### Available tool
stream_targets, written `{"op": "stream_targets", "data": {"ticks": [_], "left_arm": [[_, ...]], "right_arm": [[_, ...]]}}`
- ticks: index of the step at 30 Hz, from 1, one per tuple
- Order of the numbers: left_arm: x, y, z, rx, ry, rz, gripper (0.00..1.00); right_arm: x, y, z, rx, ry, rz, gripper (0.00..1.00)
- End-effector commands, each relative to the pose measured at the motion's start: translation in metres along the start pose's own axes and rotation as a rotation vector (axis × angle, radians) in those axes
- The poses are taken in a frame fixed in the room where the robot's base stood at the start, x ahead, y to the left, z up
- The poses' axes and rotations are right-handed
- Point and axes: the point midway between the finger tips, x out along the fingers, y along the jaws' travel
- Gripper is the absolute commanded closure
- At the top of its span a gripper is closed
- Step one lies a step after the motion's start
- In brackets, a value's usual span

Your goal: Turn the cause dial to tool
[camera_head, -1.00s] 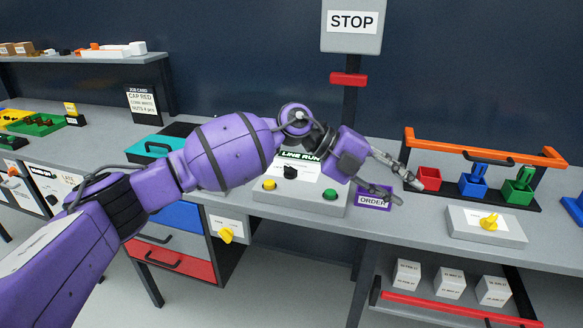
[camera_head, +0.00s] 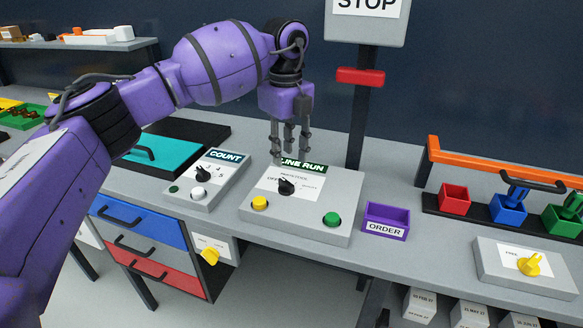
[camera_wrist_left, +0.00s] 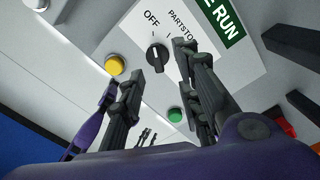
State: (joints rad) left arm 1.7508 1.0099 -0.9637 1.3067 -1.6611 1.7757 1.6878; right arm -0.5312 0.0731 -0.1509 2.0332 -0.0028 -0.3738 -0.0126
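A black dial (camera_head: 287,186) sits on the grey LINE RUN box (camera_head: 345,215). In the left wrist view the dial (camera_wrist_left: 156,56) has OFF printed beside it and a partly hidden word starting PARTS. No label reading cause or tool is legible. My left gripper (camera_head: 290,153) points down just above and behind this dial, apart from it in the head view. Its fingers are spread with nothing between them; they also show in the left wrist view (camera_wrist_left: 160,75), on either side of the dial. My right gripper is out of view.
The box has a yellow button (camera_head: 260,203) and a green button (camera_head: 331,219). A COUNT box (camera_head: 205,182) stands left, a purple ORDER bin (camera_head: 386,218) right. A yellow dial (camera_head: 529,264) is far right, another yellow knob (camera_head: 209,256) on the cabinet. A STOP sign post (camera_head: 357,120) stands behind.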

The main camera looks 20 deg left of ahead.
Motion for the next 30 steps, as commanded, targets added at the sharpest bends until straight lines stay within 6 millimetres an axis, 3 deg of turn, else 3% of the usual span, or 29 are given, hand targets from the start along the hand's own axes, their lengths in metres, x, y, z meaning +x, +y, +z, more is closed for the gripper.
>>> {"op": "stream_targets", "data": {"ticks": [4, 8, 15, 24, 30], "left_arm": [[0.023, 0.001, -0.001, 0.002, 0.003, 0.003, 0.69], [0.044, 0.001, -0.001, 0.002, 0.003, 0.003, 0.69], [0.07, 0.0, -0.002, 0.003, 0.003, -0.001, 0.69], [0.073, 0.0, -0.001, 0.003, 0.002, -0.001, 0.69], [0.073, 0.0, -0.001, 0.003, 0.002, -0.001, 0.92]], "right_arm": [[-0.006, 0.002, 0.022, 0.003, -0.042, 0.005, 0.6], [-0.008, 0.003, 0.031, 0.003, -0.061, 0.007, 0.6], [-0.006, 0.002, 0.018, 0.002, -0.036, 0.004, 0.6], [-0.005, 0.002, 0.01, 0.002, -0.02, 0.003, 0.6], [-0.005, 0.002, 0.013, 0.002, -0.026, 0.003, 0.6]]}}
